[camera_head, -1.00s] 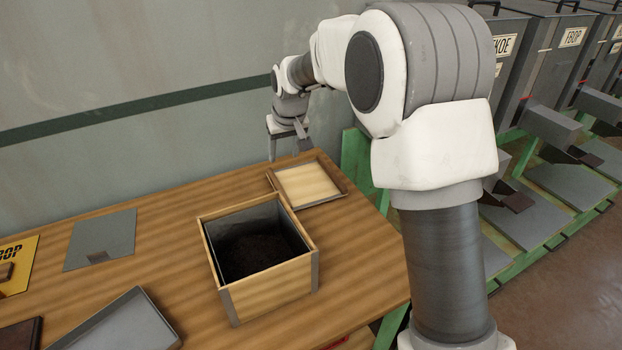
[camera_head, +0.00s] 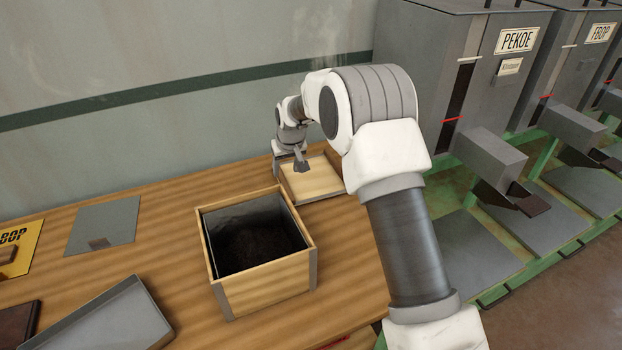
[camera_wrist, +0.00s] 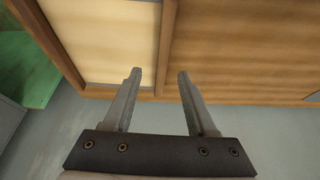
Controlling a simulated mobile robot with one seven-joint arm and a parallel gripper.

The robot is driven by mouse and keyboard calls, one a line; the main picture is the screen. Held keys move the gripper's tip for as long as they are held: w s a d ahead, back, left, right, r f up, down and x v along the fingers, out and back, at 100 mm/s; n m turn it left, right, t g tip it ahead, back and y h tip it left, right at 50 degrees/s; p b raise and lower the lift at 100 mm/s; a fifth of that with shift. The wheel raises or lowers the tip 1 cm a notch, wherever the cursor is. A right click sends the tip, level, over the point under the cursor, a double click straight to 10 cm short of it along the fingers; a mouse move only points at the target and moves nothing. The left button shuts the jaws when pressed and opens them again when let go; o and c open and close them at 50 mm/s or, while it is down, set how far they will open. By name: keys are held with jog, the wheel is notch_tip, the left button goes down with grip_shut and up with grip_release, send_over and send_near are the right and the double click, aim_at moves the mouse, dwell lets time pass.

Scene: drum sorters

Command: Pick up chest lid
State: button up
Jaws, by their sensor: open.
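The chest lid (camera_head: 318,180) is a shallow wooden piece with a pale panel and raised brown rim. It lies on the table behind and right of the open chest (camera_head: 268,287), which holds dark loose material. My gripper (camera_head: 288,170) is at the lid's left edge, fingers pointing down. In the wrist view my gripper (camera_wrist: 158,76) is open and empty. The lid (camera_wrist: 108,35) fills the upper left there, and its rim lines up with the gap between the fingers. I cannot tell whether the fingers reach down past the rim.
The wooden table (camera_head: 165,225) carries a grey plate (camera_head: 104,224), a grey metal tray (camera_head: 118,318) and a yellow sign (camera_head: 20,245) on the left. The wall (camera_head: 150,130) stands close behind the lid. Grey sorter machines (camera_head: 480,85) on green frames stand to the right.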

aim_at(282, 178)
jog(key=shift+w+a+x, duration=0.15)
jog(key=shift+a+x, duration=0.05)
jog(key=shift+x, duration=1.35)
jog(key=shift+w+a+x, duration=0.15)
jog(key=shift+a+x, duration=0.05)
jog(key=shift+x, duration=1.35)
jog(key=shift+r, duration=0.15)
grip_shut()
